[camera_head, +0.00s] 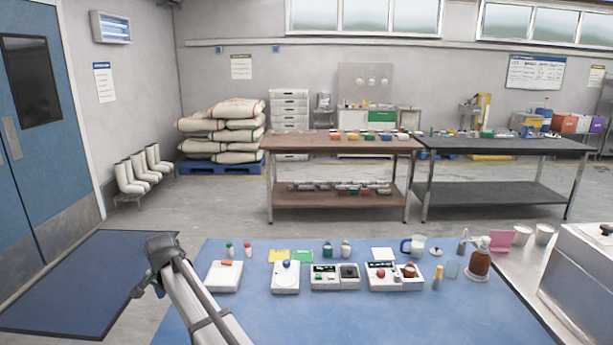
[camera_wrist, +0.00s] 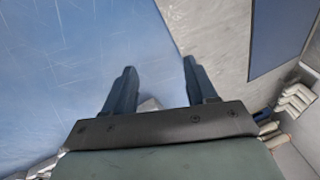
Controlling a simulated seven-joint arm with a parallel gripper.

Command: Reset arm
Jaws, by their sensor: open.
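My gripper (camera_wrist: 158,68) shows in the wrist view with its two dark fingers spread apart and nothing between them. It hangs above the left edge of the blue table (camera_wrist: 75,60), with bare tabletop on one side and grey floor on the other. In the head view my arm rises from the bottom edge at the lower left, and its dark wrist end is at the table's left edge. The fingers cannot be made out clearly there. My gripper touches no object that I can see.
Along the table's back stand a white device (camera_head: 224,277), a device with a blue knob (camera_head: 286,277), a two-part unit (camera_head: 334,277), a unit with a red knob (camera_head: 393,275), a glass jug (camera_head: 412,246) and a brown bottle (camera_head: 478,262). The table's front is clear.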

